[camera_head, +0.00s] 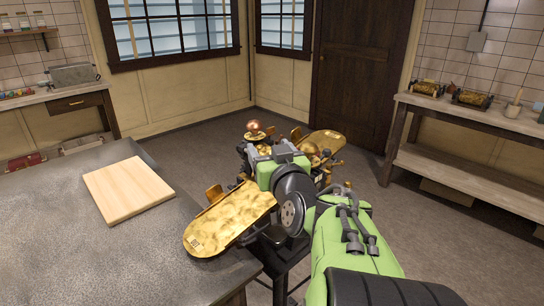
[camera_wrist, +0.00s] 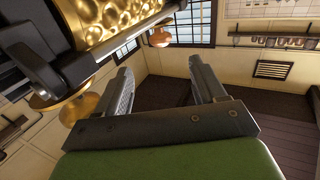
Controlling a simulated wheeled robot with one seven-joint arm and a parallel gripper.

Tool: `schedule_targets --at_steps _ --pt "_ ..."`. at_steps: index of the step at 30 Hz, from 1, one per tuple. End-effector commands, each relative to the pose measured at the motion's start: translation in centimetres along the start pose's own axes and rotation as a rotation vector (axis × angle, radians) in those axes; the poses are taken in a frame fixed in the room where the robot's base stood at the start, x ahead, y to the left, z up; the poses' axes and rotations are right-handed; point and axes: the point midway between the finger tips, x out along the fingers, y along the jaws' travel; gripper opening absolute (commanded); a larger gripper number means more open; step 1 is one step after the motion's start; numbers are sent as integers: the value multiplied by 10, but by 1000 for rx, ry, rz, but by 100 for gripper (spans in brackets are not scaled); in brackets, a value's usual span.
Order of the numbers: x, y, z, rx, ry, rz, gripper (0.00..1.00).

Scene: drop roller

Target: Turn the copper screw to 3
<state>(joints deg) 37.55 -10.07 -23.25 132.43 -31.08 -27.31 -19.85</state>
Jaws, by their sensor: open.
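The copper screw shows as a round copper knob (camera_head: 254,126) on top of the brass roller machine (camera_head: 228,219) in the head view. In the wrist view the copper knob (camera_wrist: 160,37) is beyond my fingertips, roughly midway between them and a little higher in the picture. My gripper (camera_wrist: 159,72) is open, with nothing between its fingers and clear space to the knob. In the head view my green hand and arm cover the middle of the machine and hide most of the fingers. No dial or number near the screw is readable.
A grey table (camera_head: 75,245) with a wooden board (camera_head: 128,189) is at the left. The machine's brass trays extend to both sides, close to my arm. A workbench (camera_head: 470,125) with small rollers stands at the right. The floor between is clear.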

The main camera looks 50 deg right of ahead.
Motion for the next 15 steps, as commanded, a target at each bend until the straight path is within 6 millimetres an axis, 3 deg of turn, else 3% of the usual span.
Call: schedule_targets --at_steps 4,13,15 --pt "-16 0 0 0 -1 0 70" --pt "-18 -1 0 -1 -2 -2 70" --pt "-20 -12 3 0 -25 -32 70"
